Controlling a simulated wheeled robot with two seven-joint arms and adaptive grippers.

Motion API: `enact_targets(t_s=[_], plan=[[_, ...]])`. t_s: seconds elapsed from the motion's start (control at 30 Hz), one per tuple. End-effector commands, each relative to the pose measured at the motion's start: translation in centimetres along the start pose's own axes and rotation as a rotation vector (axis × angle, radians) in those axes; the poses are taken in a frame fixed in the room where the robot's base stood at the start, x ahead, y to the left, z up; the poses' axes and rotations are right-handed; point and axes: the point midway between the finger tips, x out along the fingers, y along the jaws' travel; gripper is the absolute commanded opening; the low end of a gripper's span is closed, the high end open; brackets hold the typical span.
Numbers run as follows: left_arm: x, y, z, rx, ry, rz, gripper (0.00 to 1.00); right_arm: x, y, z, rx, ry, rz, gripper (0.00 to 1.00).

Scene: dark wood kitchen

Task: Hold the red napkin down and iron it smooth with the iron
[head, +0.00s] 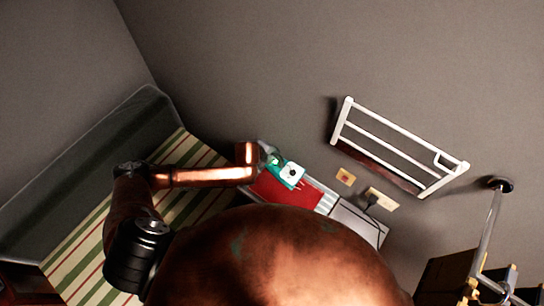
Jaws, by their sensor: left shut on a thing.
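The red napkin (270,190) lies on a narrow raised surface by the wall, near the middle of the head view. My own rounded body hides its near part. The teal and white iron (291,174) is at the napkin's far side, over or on it; I cannot tell whether it touches the cloth. My left gripper (269,158) is at the iron's left end and shut on it, though its fingers are small and dark here. My right gripper is not in view.
A white wall rack (400,148) hangs right of the iron. Wall sockets (381,198) with a dark plug sit below it. A pale panel (357,222) lies right of the napkin. A striped bed or bench (95,240) fills the left. A metal pole (490,225) stands at right.

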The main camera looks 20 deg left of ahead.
Motion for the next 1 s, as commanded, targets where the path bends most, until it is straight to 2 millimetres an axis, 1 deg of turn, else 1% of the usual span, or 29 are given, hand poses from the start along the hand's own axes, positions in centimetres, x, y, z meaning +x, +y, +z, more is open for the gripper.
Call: enact_targets(t_s=[0.03,0.57,1.0], plan=[[-0.1,-0.4,-0.1,0.0,0.002,-0.007,0.0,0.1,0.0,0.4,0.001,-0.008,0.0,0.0],[-0.1,-0.2,0.0,0.0,0.001,-0.006,0.0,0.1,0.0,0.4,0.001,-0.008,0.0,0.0],[2.0,1.1,0.0,0.0,0.001,-0.005,0.0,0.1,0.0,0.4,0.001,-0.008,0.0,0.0]])
